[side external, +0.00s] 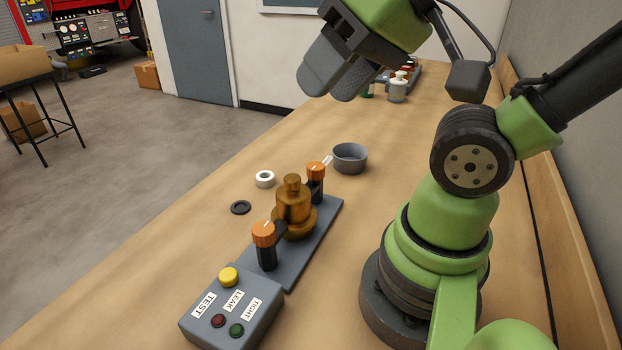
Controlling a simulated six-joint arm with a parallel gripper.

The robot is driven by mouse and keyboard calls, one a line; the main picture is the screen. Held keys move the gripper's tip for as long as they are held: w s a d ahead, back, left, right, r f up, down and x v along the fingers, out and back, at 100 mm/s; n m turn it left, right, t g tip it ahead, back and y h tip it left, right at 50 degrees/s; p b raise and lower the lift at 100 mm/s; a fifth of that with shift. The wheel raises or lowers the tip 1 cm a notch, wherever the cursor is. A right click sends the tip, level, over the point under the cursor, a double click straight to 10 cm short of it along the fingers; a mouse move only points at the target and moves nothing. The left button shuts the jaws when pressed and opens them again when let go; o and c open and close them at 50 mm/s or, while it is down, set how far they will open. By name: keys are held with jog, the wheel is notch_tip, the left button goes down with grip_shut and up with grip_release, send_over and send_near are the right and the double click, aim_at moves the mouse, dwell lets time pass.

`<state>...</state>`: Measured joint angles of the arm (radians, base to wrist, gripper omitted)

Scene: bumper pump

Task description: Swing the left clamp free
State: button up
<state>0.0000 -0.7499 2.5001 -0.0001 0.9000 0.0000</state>
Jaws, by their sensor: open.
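A brass pump body (293,212) stands upright on a grey base plate (322,232), between two clamps with orange knobs on black posts. The clamp at the left in the picture (264,240) is on the plate's near end, by the test box; a dark arm at its top reaches toward the brass body. The other clamp (316,176) is at the far end, with a small white piece by its knob. Whether either arm touches the body is unclear. My gripper (338,78) is open and empty, high above and beyond the fixture, apart from both clamps.
The grey test box (208,332) has a yellow button, red and green lamps and labels TEST, LEAK, TIGHT. A black ring (240,207), a white ring (265,179) and a grey bowl (350,158) lie nearby. Bottles (397,90) stand farther back. The bench's left side is clear.

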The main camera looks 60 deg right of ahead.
jog(key=o, duration=0.3)
jog(key=shift+o, duration=0.4)
jog(key=shift+w+d, duration=0.2)
jog(key=shift+w, duration=0.1)
jog(key=n+g+h, duration=0.2)
jog(key=n+g, duration=0.5)
send_over(317, 166)
notch_tip(317, 166, down, 13)
notch_tip(317, 166, down, 10)
jog(key=shift+d+r, duration=0.1)
jog(key=shift+r, duration=0.05)
jog(key=c, duration=0.9)
